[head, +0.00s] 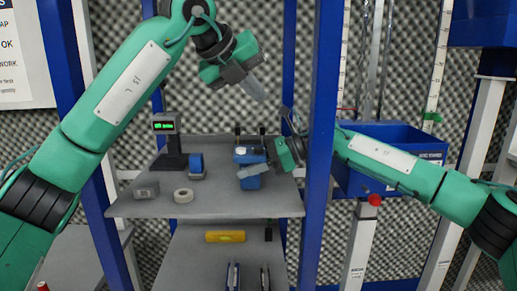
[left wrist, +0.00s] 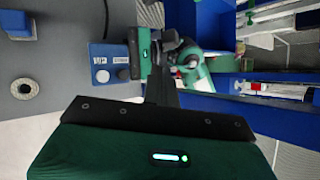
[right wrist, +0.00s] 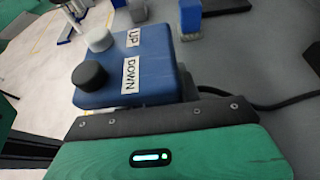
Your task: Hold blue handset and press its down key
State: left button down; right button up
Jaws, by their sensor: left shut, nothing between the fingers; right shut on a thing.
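The blue handset (head: 250,182) is held at the right part of the upper shelf. In the right wrist view the handset (right wrist: 150,60) shows a white key (right wrist: 99,39) by the label UP and a black down key (right wrist: 90,75) by the label DOWN. My right gripper (head: 262,170) is shut on the handset. My left gripper (head: 258,92) is shut and empty, above the handset and apart from it. In the left wrist view the handset (left wrist: 99,60) lies beyond the left fingers, with the right gripper beside it.
The grey shelf (head: 225,205) also bears a display with green digits (head: 164,125), a tape roll (head: 183,196), a grey block (head: 146,190) and a blue item (head: 196,165). A blue upright post (head: 320,120) stands right of the shelf. A blue bin (head: 385,185) hangs beyond it.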

aim_at(259, 150)
pick_arm(q)
jog(key=shift+f, duration=4.2)
jog(key=shift+f, duration=0.2)
jog(key=shift+f, duration=0.2)
